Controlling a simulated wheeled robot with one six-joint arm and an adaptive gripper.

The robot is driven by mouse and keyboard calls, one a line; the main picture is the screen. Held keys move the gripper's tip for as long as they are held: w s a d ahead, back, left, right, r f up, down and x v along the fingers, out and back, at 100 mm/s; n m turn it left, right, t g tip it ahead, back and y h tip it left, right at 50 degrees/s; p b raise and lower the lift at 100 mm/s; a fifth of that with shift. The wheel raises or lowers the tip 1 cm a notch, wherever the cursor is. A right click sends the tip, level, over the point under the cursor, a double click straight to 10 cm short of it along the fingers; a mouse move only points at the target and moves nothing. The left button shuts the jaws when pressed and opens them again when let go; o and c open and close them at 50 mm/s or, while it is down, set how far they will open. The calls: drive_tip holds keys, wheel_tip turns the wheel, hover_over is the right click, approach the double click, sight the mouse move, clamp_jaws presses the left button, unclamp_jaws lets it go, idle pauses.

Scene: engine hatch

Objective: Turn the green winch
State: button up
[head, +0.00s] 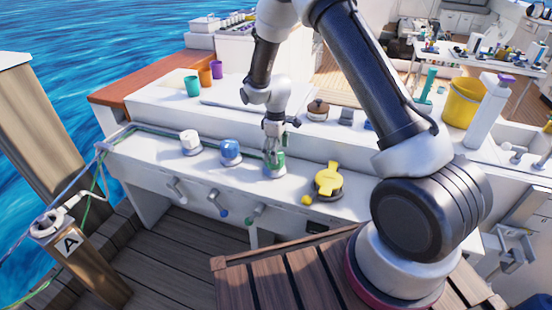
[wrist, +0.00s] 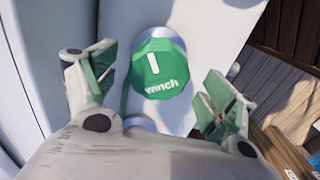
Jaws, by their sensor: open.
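The green winch (head: 275,165) stands on the white ledge, between the blue winch and a yellow one. In the wrist view its green faceted top (wrist: 158,70) shows a white mark and the word "winch". My gripper (head: 272,148) is just above the green winch in the head view, pointing down. In the wrist view my gripper (wrist: 162,92) is open, with one green-padded finger on each side of the winch top. Neither finger visibly touches it. The lower side of the winch is hidden.
A white winch (head: 190,142) and a blue winch (head: 231,152) stand to the left, and a yellow winch (head: 328,180) to the right. A green rope (head: 150,130) runs along the ledge. Handles (head: 255,215) hang below. A brown-topped winch (head: 318,109) is behind.

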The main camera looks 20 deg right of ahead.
drive_tip(key=shift+f, duration=1.8)
drive_tip(key=shift+c, duration=0.3)
drive_tip(key=c, duration=0.9)
drive_tip(key=shift+c, duration=0.2)
drive_tip(key=m, duration=0.4)
drive_tip(key=shift+s+a+m, duration=0.1)
drive_tip(key=shift+m, duration=2)
